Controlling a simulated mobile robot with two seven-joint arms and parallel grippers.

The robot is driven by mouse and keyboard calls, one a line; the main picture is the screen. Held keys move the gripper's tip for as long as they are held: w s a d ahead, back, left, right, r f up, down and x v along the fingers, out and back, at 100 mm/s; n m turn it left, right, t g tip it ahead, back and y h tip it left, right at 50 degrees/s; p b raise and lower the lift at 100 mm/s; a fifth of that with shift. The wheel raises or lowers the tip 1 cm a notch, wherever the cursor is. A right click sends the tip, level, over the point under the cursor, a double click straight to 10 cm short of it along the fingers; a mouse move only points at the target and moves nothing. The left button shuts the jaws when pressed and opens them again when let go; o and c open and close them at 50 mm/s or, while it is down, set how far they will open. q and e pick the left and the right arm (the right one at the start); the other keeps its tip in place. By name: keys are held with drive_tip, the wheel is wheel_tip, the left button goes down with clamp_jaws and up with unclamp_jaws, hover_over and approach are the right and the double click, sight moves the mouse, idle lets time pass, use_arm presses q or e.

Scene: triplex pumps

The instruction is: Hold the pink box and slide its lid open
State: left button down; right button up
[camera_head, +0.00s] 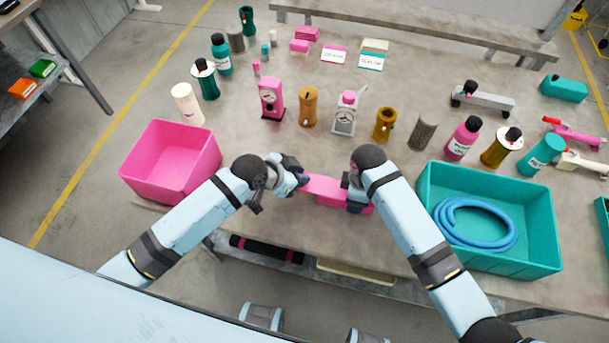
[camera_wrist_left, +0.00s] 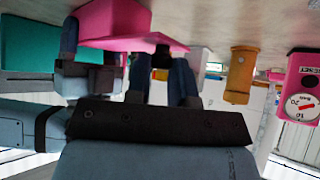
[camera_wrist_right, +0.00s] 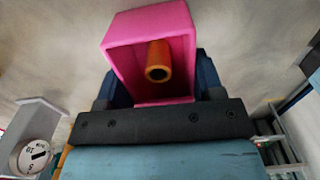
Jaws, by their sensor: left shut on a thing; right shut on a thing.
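The pink box (camera_head: 327,186) is between my two grippers at the table's front edge. My right gripper (camera_head: 356,196) is shut on the box's right part. In the right wrist view the box (camera_wrist_right: 122,62) has an open side, with an orange-brown hollow cylinder (camera_wrist_right: 157,60) inside. My left gripper (camera_head: 301,180) is shut at the box's left end. In the left wrist view a flat pink lid part (camera_wrist_left: 120,42) reaches to the left fingers, with a small dark piece (camera_wrist_left: 160,51) between them. The exact grip on the lid is partly hidden.
A pink crate (camera_head: 150,178) stands at left and a teal crate (camera_head: 540,228) with a blue hose (camera_head: 452,232) at right. Several pumps and bottles stand behind, including a pink pump (camera_head: 271,97) and a brown cylinder (camera_head: 309,106). Bare table lies between them and the box.

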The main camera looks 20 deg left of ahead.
use_arm(q)
drive_tip(key=c, duration=1.3)
unclamp_jaws()
drive_tip(key=v, duration=1.2)
use_arm(e)
drive_tip(key=o, duration=1.2)
drive_tip(key=shift+c, duration=0.2)
drive_tip(key=shift+r, duration=0.1)
